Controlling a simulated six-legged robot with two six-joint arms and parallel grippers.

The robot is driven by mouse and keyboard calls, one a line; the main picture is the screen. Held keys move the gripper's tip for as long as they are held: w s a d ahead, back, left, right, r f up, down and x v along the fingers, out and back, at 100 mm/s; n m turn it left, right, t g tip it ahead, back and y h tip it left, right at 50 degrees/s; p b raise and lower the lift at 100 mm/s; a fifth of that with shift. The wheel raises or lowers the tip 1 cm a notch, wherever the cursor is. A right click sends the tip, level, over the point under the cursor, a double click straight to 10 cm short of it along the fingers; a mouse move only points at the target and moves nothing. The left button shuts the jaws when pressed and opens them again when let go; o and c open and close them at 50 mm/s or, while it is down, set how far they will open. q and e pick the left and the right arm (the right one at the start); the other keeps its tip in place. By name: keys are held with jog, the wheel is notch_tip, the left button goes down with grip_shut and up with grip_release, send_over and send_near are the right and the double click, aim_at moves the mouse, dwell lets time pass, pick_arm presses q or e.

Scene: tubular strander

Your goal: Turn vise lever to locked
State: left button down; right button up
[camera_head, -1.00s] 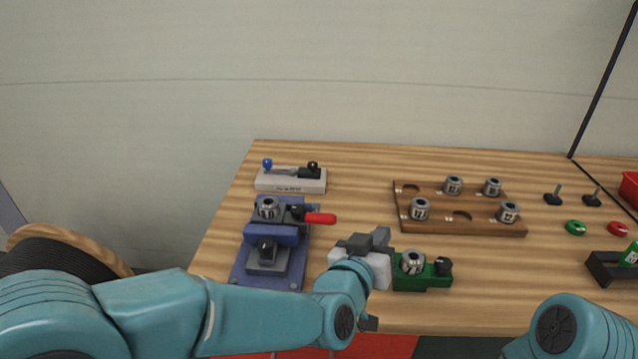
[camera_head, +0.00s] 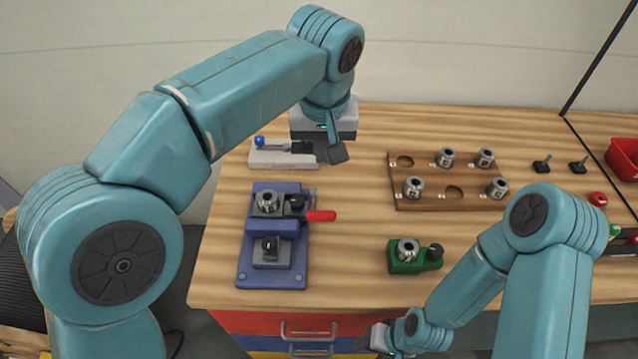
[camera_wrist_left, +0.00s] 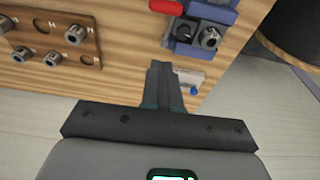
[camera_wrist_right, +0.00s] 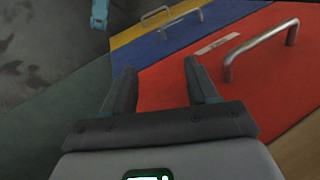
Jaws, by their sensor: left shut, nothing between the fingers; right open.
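The blue vise (camera_head: 272,240) stands on the left part of the wooden table, with a metal collet (camera_head: 267,201) in it. Its red-handled lever (camera_head: 320,216) points to the right; the handle also shows at the top of the left wrist view (camera_wrist_left: 167,6). My left gripper (camera_head: 335,152) is shut and empty, raised behind the vise near the grey block with the blue knob. In the left wrist view its fingers (camera_wrist_left: 165,85) are together. My right gripper (camera_wrist_right: 160,85) is open and empty, low in front of the table by the drawers.
A wooden rack (camera_head: 448,182) with several collets stands at the back. A green fixture (camera_head: 414,257) with a collet is right of the vise. The grey block (camera_head: 283,155) is behind the vise. The table between vise and green fixture is clear.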

pick_arm(q)
jog(key=shift+s+f, duration=0.15)
jog(key=shift+f, duration=2)
jog(key=shift+s+f, duration=0.15)
jog(key=shift+f, duration=2)
jog(key=shift+s+f, duration=0.15)
jog(key=shift+f, duration=2)
jog(key=shift+a, duration=0.1)
jog(key=shift+f, duration=0.1)
